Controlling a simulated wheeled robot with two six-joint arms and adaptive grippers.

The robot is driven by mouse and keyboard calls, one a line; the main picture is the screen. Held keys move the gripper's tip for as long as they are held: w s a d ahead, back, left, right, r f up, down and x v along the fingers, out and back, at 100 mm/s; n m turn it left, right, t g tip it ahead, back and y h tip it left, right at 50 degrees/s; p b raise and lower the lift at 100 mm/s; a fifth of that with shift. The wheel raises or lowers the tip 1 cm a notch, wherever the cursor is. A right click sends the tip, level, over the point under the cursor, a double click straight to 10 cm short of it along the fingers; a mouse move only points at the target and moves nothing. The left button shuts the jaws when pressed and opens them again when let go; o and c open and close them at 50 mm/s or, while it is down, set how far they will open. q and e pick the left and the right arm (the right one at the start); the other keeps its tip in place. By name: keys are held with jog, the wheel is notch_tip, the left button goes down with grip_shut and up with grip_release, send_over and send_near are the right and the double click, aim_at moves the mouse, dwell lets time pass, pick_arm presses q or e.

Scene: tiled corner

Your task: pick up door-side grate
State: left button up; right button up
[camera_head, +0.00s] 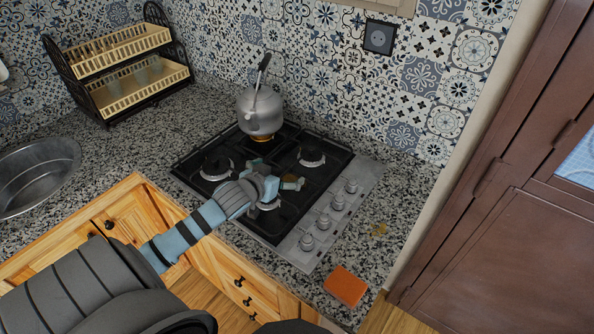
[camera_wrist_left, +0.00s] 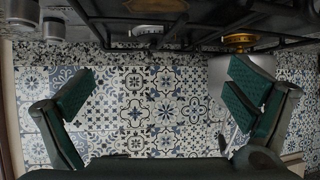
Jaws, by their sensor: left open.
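The door-side grate (camera_head: 318,176) is a dark grate on the right half of the gas hob, beside the knobs, around the burners there. My left gripper (camera_head: 281,193) is over the front part of this grate and partly hides it and the front burner. In the left wrist view, dark grate bars (camera_wrist_left: 190,42) cross the top, beyond the fingertips. The two green-padded fingers (camera_wrist_left: 160,82) are wide apart with nothing between them. Contact with the grate cannot be told. My right gripper is not in view.
A silver kettle (camera_head: 260,112) stands on the rear left burner, and it shows behind a finger in the wrist view (camera_wrist_left: 219,75). Knobs (camera_head: 323,222) line the hob's right edge. An orange sponge-like block (camera_head: 346,287) lies on the counter. A dish rack (camera_head: 125,65) and sink (camera_head: 35,175) are left.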

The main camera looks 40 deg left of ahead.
aim_at(292, 168)
pick_arm(q)
jog(key=b+x, duration=0.1)
jog(key=x, duration=0.3)
jog(key=shift+w+a+f, duration=0.1)
jog(key=shift+w+f, duration=0.1)
jog(key=shift+f, duration=0.1)
jog(key=x, duration=0.3)
jog(key=b+x, duration=0.1)
jog(key=x, duration=0.2)
jog(key=shift+s+a+f+b, duration=0.15)
jog(key=shift+f+b, duration=0.15)
jog(key=shift+f, duration=0.1)
jog(key=shift+s+r, duration=0.1)
jog(key=shift+r, duration=0.1)
jog(key=shift+c, duration=0.6)
jog(key=c, duration=0.3)
jog(key=shift+s, duration=0.15)
jog(key=c, duration=1.6)
grip_shut()
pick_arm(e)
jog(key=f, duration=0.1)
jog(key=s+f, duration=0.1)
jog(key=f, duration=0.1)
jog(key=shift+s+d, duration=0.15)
pick_arm(q)
jog(key=shift+f, duration=0.1)
